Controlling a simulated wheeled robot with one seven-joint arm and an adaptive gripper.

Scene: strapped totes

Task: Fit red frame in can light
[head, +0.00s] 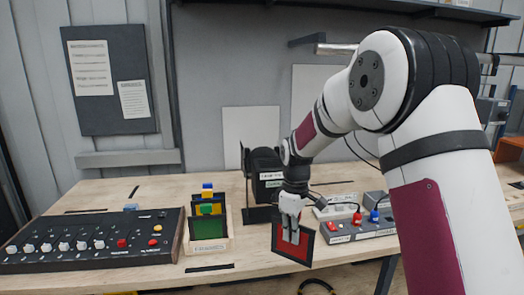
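My gripper (291,232) points down over the front edge of the workbench and is shut on the red frame (289,251), a dark-bordered square with a red middle. The frame hangs upright, slightly tilted, in front of the bench edge. The can light (264,162) is a black unit standing on the bench behind and left of my gripper, with labels on its side. My arm and gripper hide part of its right side.
A wooden box (208,246) holds green, yellow and blue frames left of my gripper. A black control panel (92,240) with knobs lies farther left. A grey box with red and blue knobs (356,230) sits right of the frame. The wooden bench (120,194) is partly clear at the back left.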

